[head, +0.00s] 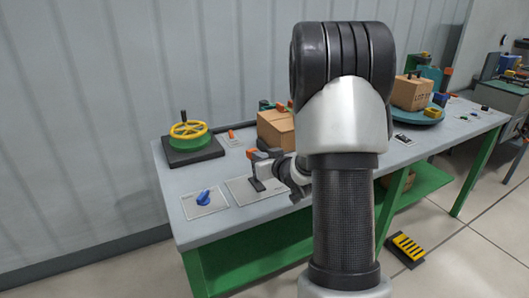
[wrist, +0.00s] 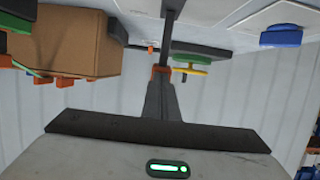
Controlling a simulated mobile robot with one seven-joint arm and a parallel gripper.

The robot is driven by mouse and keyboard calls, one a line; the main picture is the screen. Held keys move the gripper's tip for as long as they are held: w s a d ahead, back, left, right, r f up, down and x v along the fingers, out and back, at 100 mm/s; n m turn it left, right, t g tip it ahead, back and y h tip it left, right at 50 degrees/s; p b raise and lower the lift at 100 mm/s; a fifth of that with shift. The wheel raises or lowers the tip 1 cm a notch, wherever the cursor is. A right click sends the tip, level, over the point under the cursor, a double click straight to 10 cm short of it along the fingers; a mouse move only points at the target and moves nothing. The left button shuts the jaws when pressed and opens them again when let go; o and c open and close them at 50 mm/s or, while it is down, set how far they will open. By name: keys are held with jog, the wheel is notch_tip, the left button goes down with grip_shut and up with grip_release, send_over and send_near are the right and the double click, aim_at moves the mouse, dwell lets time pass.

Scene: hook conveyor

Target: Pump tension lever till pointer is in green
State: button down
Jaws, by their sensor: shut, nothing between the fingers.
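The tension lever appears to be the dark upright bar on a pale plate (head: 239,189) near the table's front edge; my gripper partly covers it in the head view. In the wrist view, which is upside down, a dark lever bar (wrist: 172,28) runs from the pale plate to my fingertips. My gripper (head: 254,155) is shut with nothing between its fingers. No pointer or green zone of a gauge can be made out.
A blue knob (head: 204,197) sits left of the lever plate. A yellow handwheel (head: 188,129) stands behind it. A cardboard box (head: 275,132) is behind my gripper. Another box (head: 411,93) rests on a turntable (head: 418,117) at the right. My arm hides the table's middle.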

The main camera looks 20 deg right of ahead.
aim_at(253, 150)
jog(key=shift+w+r+g+p, duration=0.15)
jog(key=shift+w+g+p, duration=0.8)
jog(key=shift+p, duration=0.25)
jog(key=shift+w, duration=0.4)
jog(key=shift+w+a, duration=0.1)
jog(key=shift+w, duration=0.1)
jog(key=shift+r+p, duration=0.2)
jog(key=shift+p, duration=0.1)
